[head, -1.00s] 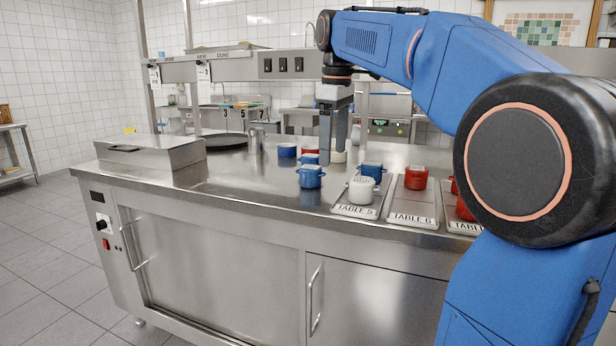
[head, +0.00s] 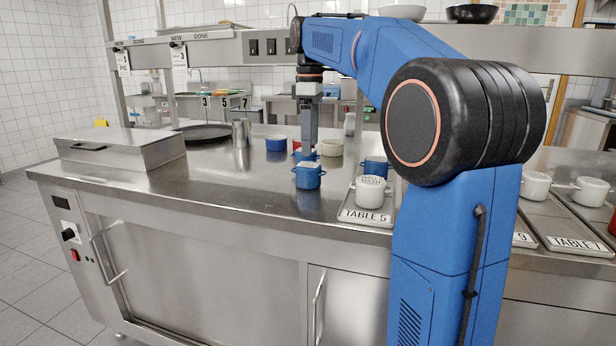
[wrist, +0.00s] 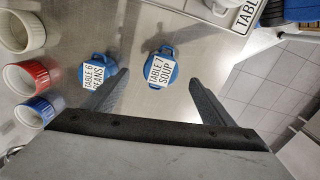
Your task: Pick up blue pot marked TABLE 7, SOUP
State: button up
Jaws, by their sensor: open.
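The blue pot marked TABLE 7, SOUP (wrist: 163,70) stands upright on the steel counter, its white label facing up. It lies between my gripper's fingers as seen in the wrist view, below the tips. In the head view the front blue pot (head: 308,178) appears to be the same one. My gripper (head: 308,152) is open, empty and pointing down close above the pots; it also shows in the wrist view (wrist: 159,78). A second blue pot, marked TABLE 6, BEANS (wrist: 94,76), stands just left of the left finger in the wrist view.
Red (wrist: 28,77), blue (wrist: 37,110) and white (wrist: 22,32) ramekins stand beyond the BEANS pot. A tray marked TABLE 5 (head: 366,217) holds a white pot (head: 370,191) and a blue pot (head: 376,167). A steel box (head: 120,148) is at left. The counter's front edge is near.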

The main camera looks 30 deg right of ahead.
aim_at(309, 165)
jog(key=f, duration=1)
jog(key=shift+a, duration=0.2)
jog(key=c, duration=1.4)
jog(key=shift+r, duration=0.1)
